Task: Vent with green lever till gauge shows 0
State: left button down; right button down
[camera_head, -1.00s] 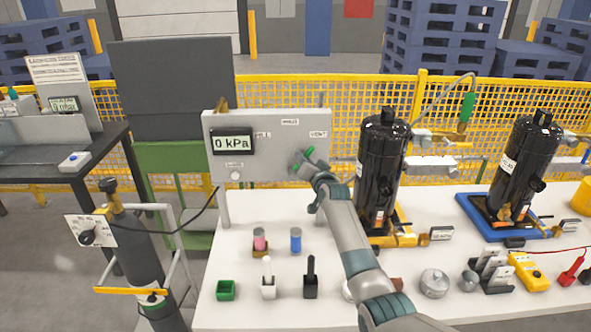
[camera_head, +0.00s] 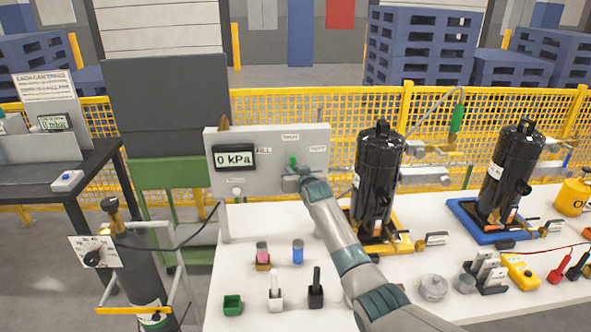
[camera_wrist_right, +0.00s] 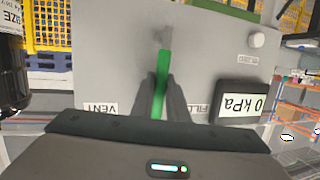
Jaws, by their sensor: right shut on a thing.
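The gauge (camera_head: 234,158) on the grey panel (camera_head: 300,137) reads 0 kPa. In the right wrist view, which shows the panel upside down, the gauge (camera_wrist_right: 240,104) also reads 0 kPa. The green lever (camera_head: 293,161) stands about upright between the FILL and VENT labels. My right gripper (camera_wrist_right: 161,88) is shut on the lever (camera_wrist_right: 162,68), with one dark finger on each side of it. The VENT label (camera_wrist_right: 101,108) and part of the FILL label show beside the fingers. My left gripper is not in view.
Two black compressors (camera_head: 379,175) (camera_head: 508,172) stand right of the panel. Small coloured holders (camera_head: 232,304) and tools stand on the white table below it. A gas cylinder (camera_head: 137,262) with a dial stands at the left. A yellow mesh fence (camera_head: 300,112) runs behind.

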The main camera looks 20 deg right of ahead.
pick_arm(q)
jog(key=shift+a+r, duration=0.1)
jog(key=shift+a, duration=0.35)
pick_arm(e)
jog(key=shift+a, duration=0.2)
jog(key=c, duration=1.7)
grip_release()
jog(key=shift+c, duration=0.2)
jog(key=shift+s, duration=0.15)
